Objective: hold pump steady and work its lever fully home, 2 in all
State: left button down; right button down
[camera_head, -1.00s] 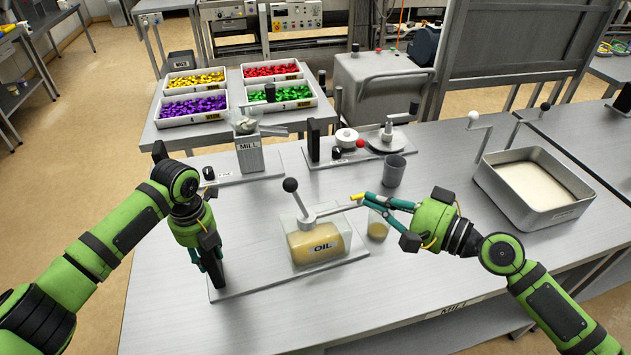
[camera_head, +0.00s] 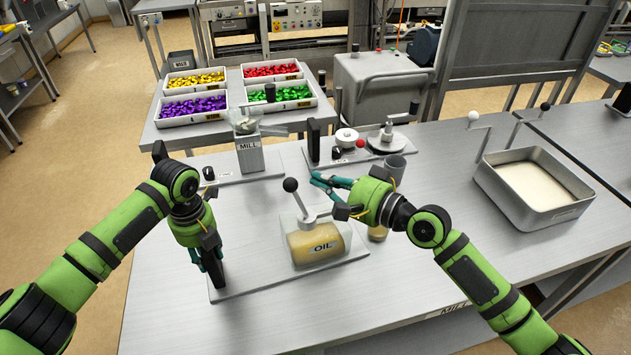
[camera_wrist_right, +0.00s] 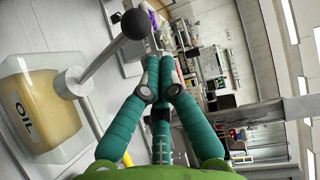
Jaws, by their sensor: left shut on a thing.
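The oil pump has a clear tank of amber oil marked OIL (camera_head: 316,246) on a grey base plate. Its lever is a metal rod with a black ball knob (camera_head: 290,185), tilted up and left from the pivot. The knob also shows in the right wrist view (camera_wrist_right: 135,24). My left gripper (camera_head: 216,278) is shut on a dark upright grip at the plate's left end.
A glass with amber liquid (camera_head: 377,232) stands right of the pump, partly behind my right arm. A grey cup (camera_head: 394,168) is behind that hand. The mill (camera_head: 249,158) stands behind the pump; a metal pan (camera_head: 533,226) is at right.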

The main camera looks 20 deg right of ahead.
jog(key=shift+w+a+f, duration=0.1)
jog(key=shift+a+f, duration=0.05)
jog(key=shift+a, duration=0.65)
jog(key=shift+a, duration=0.1)
jog(key=shift+a, duration=0.75)
